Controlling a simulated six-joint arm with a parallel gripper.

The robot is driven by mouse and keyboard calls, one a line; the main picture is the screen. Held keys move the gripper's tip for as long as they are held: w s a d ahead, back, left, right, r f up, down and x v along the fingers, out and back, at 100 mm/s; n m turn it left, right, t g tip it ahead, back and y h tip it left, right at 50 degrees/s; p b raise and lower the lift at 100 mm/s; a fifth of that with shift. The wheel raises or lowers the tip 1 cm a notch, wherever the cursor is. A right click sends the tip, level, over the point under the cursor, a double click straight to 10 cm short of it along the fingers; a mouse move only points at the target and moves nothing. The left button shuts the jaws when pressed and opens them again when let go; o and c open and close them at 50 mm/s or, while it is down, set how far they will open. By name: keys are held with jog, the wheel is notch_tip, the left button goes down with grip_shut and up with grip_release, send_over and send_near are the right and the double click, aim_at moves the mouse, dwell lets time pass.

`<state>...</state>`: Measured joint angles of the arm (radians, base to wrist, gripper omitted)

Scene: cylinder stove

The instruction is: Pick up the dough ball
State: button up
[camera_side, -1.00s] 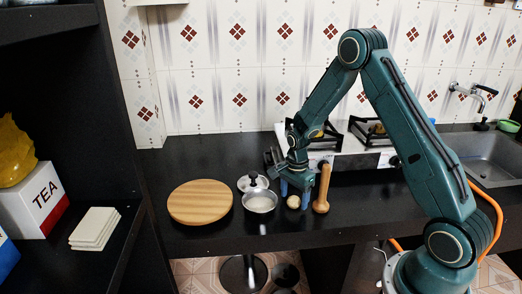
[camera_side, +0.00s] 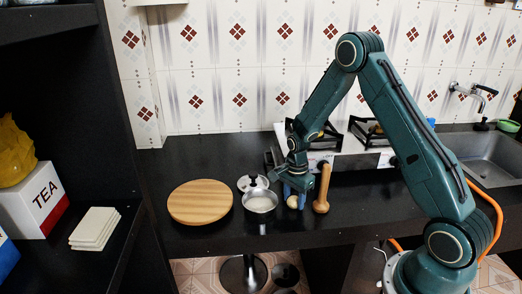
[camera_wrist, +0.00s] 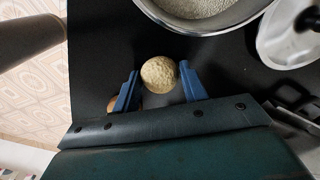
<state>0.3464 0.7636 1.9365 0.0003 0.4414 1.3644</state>
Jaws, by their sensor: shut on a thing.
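The dough ball (camera_side: 292,202) is a small pale tan ball at the front of the black counter, between the pot and the rolling pin. My gripper (camera_side: 297,190) points down over it, its blue fingers at the ball. In the wrist view, the ball (camera_wrist: 159,74) sits between the two blue fingertips of my gripper (camera_wrist: 160,80), which is shut on it. I cannot tell whether the ball is clear of the counter.
A metal pot (camera_side: 260,202) with pale contents is close on the left, with a lid (camera_side: 253,183) behind it. A round wooden board (camera_side: 200,202) lies farther left. The stove (camera_side: 340,140) is behind.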

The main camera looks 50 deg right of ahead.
aim_at(294, 202)
jog(key=shift+r, duration=0.15)
notch_tip(294, 202, up, 20)
dwell(0.8)
dwell(0.4)
jog(key=o, duration=0.4)
jog(key=shift+f, duration=0.2)
jog(key=shift+c, duration=1.4)
jog(key=w+a+f, duration=0.6)
jog(key=a+f, duration=0.3)
jog(key=f, duration=0.1)
jog(key=shift+w+a+f, duration=0.15)
jog(key=shift+w+f, duration=0.1)
jog(key=shift+f, duration=0.05)
